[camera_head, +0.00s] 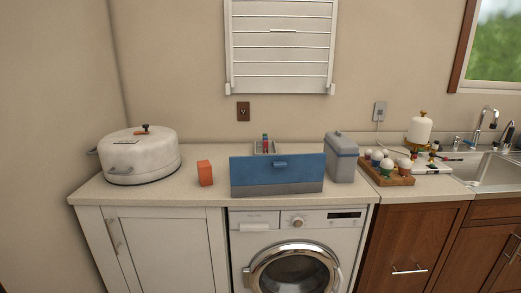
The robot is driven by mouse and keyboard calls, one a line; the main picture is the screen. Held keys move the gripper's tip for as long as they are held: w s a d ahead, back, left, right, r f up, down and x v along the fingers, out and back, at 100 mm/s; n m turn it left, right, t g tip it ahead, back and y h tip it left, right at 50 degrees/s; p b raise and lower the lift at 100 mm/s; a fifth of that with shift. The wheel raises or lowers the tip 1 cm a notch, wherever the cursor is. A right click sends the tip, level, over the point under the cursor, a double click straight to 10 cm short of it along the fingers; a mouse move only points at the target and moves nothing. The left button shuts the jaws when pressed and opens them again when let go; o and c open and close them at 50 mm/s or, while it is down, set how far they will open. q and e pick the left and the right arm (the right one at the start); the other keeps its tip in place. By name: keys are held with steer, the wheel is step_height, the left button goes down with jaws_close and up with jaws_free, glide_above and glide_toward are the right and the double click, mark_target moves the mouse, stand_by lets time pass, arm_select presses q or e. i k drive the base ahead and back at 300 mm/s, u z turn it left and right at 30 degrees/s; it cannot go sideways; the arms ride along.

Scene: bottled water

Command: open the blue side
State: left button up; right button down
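A wide box with a blue front side (255,172) stands on the counter above the washing machine. A small blue handle (281,163) sits near the top middle of this side. A grey strip (278,188) runs along its bottom. The blue side stands upright and hides what is behind it. A narrow light holder (265,148) with something red and green in it shows just above its top edge. Neither of my grippers is in view.
An orange block (204,173) stands left of the blue side, and a grey lidded container (342,158) stands close on its right. A large white lidded pot (140,158) is at the left. A wooden tray (398,181) with egg cups is at the right. Only a narrow counter strip is in front.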

mark_target(279, 171)
steer(key=k, duration=0.65)
steer(key=z, duration=0.55)
steer(key=i, duration=1.05)
steer(key=u, duration=0.55)
